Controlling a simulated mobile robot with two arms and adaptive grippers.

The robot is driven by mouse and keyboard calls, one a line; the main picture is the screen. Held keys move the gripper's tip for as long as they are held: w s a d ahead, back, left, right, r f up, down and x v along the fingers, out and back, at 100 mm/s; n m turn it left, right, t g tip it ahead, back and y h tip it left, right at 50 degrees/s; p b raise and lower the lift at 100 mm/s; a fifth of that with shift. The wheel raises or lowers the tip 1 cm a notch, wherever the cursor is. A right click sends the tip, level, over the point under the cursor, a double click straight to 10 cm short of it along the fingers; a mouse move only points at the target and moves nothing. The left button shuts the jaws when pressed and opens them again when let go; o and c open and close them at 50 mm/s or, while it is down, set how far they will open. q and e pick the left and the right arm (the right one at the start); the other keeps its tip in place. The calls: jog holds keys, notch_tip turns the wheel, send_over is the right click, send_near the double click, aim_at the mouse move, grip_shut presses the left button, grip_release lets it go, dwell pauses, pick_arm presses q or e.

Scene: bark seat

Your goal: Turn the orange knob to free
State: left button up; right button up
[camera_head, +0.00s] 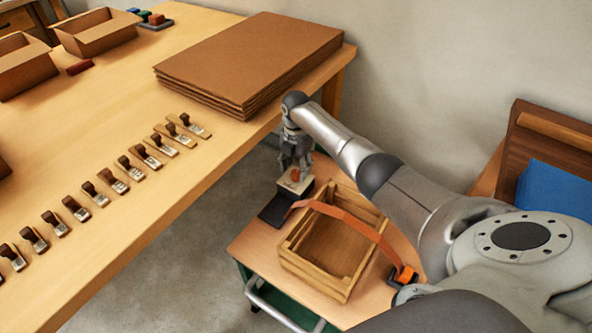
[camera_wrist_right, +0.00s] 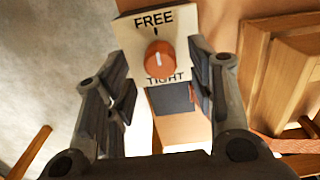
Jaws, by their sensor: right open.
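The orange knob (camera_wrist_right: 160,60) sits on a pale plate (camera_wrist_right: 184,28) marked FREE at the top and TIGHT at the bottom in the right wrist view. A short white line on the knob stands near vertical, and a dark tick sits under FREE. In the head view the knob (camera_head: 295,174) shows small on a dark base (camera_head: 277,210). My right gripper (camera_head: 294,163) is right above it, pointing down. In the wrist view its open fingers (camera_wrist_right: 163,95) stand on both sides of the knob, apart from it. My left gripper is not in view.
An orange strap (camera_head: 345,216) runs from the dark base over a wooden crate (camera_head: 310,275) to an orange-and-black buckle (camera_head: 405,274) on a small cart. The workbench at left holds stacked brown boards (camera_head: 250,55), a row of stamps (camera_head: 110,180) and open boxes (camera_head: 95,32).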

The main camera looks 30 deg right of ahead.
aim_at(296, 172)
notch_tip(296, 172, up, 10)
dwell(0.3)
dwell(0.4)
